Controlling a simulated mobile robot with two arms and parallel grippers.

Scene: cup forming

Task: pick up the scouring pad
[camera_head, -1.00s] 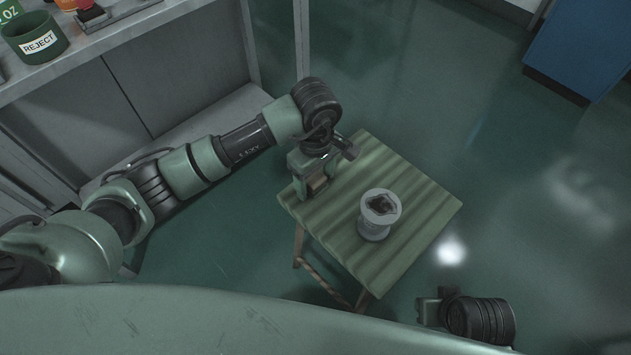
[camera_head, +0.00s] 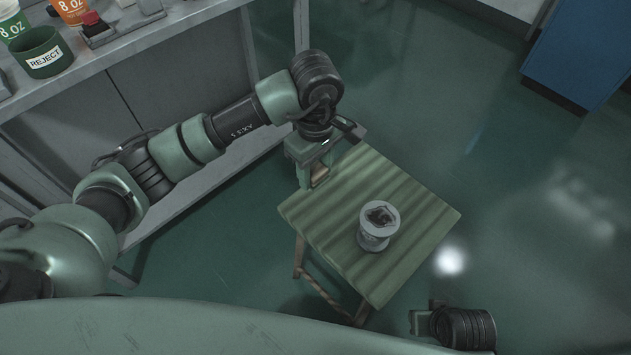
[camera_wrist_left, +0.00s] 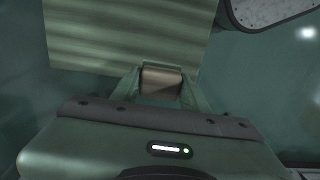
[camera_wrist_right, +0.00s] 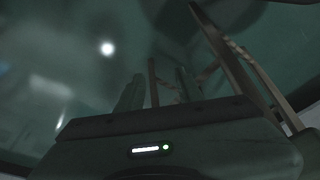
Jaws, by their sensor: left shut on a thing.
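The scouring pad, a small brown block (camera_head: 319,175), is between the fingers of my left gripper (camera_head: 311,177). In the left wrist view the pad (camera_wrist_left: 162,82) shows its tan face, pinched between both fingertips. It is at the far left edge of the small green slatted table (camera_head: 330,215) and looks raised above it; the exact gap is hard to judge. My right gripper (camera_head: 420,318) is low, in front of the table at right. In the right wrist view its fingers (camera_wrist_right: 157,92) stand apart with nothing between them.
A grey spool-shaped holder (camera_head: 374,238) with dark stuff in its top stands on the table. A grey shelf at upper left bears a green REJECT bin (camera_head: 44,62) and paper cups (camera_head: 70,8). A blue cabinet (camera_head: 580,50) is at upper right. The floor right of the table is clear.

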